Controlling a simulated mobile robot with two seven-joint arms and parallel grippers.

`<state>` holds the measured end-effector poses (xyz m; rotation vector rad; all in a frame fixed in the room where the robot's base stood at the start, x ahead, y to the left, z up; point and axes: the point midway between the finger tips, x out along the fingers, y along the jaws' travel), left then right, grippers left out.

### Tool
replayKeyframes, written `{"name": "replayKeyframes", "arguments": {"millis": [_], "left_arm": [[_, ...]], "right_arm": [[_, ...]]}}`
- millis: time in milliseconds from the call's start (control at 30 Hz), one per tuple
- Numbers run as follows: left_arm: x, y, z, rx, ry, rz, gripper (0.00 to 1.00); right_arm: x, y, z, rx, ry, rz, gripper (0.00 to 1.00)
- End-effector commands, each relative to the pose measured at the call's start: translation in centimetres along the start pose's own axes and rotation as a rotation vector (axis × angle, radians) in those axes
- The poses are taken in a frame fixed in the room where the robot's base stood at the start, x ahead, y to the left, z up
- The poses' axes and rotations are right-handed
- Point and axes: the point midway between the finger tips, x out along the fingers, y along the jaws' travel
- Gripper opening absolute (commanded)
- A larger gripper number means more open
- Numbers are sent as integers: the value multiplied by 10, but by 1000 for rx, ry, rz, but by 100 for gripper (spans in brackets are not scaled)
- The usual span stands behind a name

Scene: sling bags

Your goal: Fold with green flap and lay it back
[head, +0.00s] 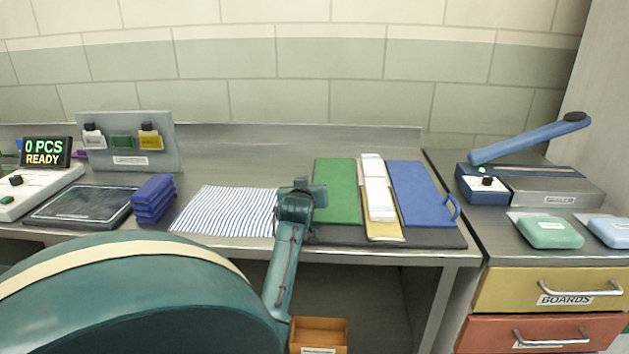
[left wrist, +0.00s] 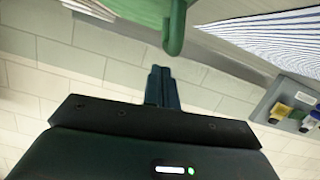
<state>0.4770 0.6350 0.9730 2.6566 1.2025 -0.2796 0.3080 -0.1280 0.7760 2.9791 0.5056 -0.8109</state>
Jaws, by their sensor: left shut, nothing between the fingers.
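The green flap (head: 337,190) lies flat at the left of a folding board. Its green loop handle (left wrist: 175,32) shows in the left wrist view. The blue flap (head: 420,190) with a blue handle lies at the right. Between them is a beige centre panel (head: 382,231) with a folded white item (head: 377,188) on it. My left gripper (head: 314,191) is at the left edge of the green flap and hides its handle in the head view. In the left wrist view its fingers (left wrist: 161,84) are shut and empty, apart from the handle. My right gripper is not in view.
A striped cloth (head: 225,211) lies left of the board, partly behind my gripper. Blue folded items (head: 153,199) are stacked beside a dark scale plate (head: 80,206). A sealer (head: 555,190) with a raised blue arm stands right. An orange bin (head: 318,333) is below the bench.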

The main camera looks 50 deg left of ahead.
Motion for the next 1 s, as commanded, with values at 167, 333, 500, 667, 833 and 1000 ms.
{"name": "replayKeyframes", "arguments": {"millis": [167, 333, 500, 667, 833, 1000], "left_arm": [[3, -6, 10, -66, -2, 17, 0], [4, -8, 14, -96, -1, 27, 0], [4, -9, 15, -105, -1, 29, 0], [4, -9, 15, -104, -1, 29, 0], [4, -9, 14, -104, -1, 29, 0], [3, -7, 5, -104, -1, 30, 0]], "right_arm": [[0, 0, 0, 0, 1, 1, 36], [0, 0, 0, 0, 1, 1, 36], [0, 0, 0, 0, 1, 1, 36], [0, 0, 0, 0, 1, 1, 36], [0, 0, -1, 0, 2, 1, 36], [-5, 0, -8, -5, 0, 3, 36]]}}
